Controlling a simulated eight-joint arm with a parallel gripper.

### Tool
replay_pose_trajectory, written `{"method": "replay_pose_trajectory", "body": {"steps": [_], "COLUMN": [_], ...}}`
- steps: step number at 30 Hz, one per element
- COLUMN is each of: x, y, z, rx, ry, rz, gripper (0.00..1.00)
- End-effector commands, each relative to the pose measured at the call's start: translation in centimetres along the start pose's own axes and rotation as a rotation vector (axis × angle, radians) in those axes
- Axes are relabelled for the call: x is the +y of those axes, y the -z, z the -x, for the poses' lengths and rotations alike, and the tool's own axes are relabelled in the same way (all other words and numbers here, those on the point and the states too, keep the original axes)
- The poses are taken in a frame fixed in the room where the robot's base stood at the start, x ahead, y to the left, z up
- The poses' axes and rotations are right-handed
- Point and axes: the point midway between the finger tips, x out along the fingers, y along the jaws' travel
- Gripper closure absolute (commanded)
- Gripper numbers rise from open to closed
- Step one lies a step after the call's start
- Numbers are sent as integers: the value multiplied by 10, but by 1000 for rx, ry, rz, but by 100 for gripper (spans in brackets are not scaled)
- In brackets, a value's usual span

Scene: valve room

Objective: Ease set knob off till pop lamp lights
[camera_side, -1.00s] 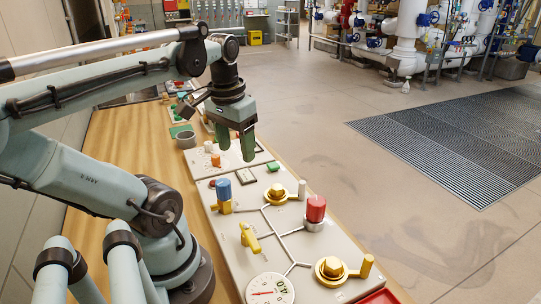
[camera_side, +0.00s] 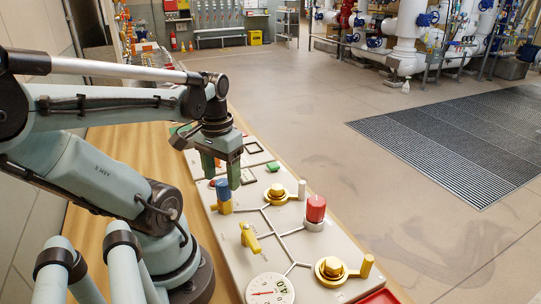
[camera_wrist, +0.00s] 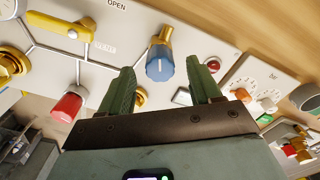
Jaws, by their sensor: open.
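A blue knob on a brass body (camera_side: 224,208) stands on the panel in the side view. I take it for the set knob, but no readable label confirms this. In the wrist view the blue knob (camera_wrist: 160,66) shows between and beyond my fingertips. My gripper (camera_side: 221,181) is open, with its green fingers pointing down close to the knob. I cannot tell whether they touch it. A small red dome (camera_wrist: 213,66) beside the knob may be the pop lamp; I cannot tell if it is lit. It is mostly hidden in the side view.
The pale panel (camera_side: 290,240) carries a red-capped knob (camera_side: 316,209), a yellow lever (camera_side: 250,238), two brass valves with side handles (camera_side: 277,194), (camera_side: 332,268), a green button (camera_side: 273,167) and a round gauge (camera_side: 270,290). The wooden bench beside it has bare areas.

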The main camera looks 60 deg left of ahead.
Motion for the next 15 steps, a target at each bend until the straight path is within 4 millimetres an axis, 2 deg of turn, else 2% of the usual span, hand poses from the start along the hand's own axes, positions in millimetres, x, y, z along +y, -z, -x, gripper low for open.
{"method": "replay_pose_trajectory", "body": {"steps": [6,15], "x": [0,0], "y": [0,0], "z": [-21,-33], "rx": [1,1], "ry": [0,1], "rz": [0,0], "gripper": [37,37]}}
